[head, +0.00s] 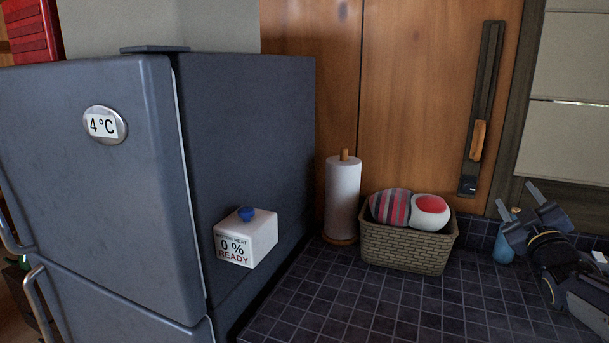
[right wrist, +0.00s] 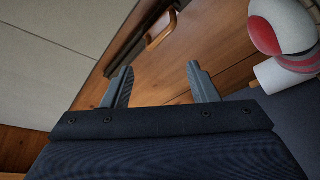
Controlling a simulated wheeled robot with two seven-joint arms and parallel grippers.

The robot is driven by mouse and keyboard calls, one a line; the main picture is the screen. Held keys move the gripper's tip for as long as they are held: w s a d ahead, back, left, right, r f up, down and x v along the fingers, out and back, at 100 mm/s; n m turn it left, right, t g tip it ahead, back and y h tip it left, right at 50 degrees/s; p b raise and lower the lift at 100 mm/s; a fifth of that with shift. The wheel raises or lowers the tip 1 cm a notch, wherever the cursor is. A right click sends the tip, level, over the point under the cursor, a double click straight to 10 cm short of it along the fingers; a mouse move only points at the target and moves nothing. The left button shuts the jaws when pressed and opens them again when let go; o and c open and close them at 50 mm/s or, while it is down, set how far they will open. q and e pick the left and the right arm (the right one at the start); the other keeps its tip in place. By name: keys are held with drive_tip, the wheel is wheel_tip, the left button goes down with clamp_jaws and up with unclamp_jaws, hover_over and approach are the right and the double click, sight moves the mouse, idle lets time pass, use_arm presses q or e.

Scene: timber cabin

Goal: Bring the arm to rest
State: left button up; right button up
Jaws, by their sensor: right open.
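My right gripper (head: 516,197) is at the right edge of the head view, above the dark tiled counter (head: 340,302). Its two fingers are spread, with nothing between them. In the right wrist view the same open fingers (right wrist: 160,68) point toward the wooden wall and the dark rail. My left gripper and arm do not show in either view.
A wicker basket (head: 405,249) holding striped and white-red round items stands left of my right gripper. A paper towel roll (head: 342,196) is beside it. A grey fridge (head: 100,205) fills the left. A dark rail (head: 490,70) is on the wall. The front counter is clear.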

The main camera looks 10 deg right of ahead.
drive_tip(key=s+a+f+m+g+y, duration=0.3)
drive_tip(key=s+a+f+g, duration=0.2)
drive_tip(key=s+a+f, duration=0.45)
drive_tip(key=s+a+f+m+g+y, duration=0.25)
drive_tip(key=s+a+f+g, duration=0.3)
drive_tip(key=s+a, duration=0.6)
drive_tip(key=s+a+f+m+g+y, duration=0.25)
drive_tip(key=s+a+f+g, duration=0.25)
drive_tip(key=s+a+f, duration=0.45)
use_arm(q)
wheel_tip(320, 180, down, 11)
drive_tip(key=b, duration=1.1)
use_arm(e)
wheel_tip(320, 180, down, 10)
drive_tip(key=s+r, duration=0.1)
use_arm(q)
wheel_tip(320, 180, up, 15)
drive_tip(key=p, duration=1.5)
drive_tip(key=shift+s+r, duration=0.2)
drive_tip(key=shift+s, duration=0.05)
use_arm(e)
wheel_tip(320, 180, up, 15)
drive_tip(key=shift+a+f+y, duration=0.15)
drive_tip(key=shift+y, duration=0.15)
drive_tip(key=shift+s+t, duration=0.1)
drive_tip(key=shift+t, duration=0.15)
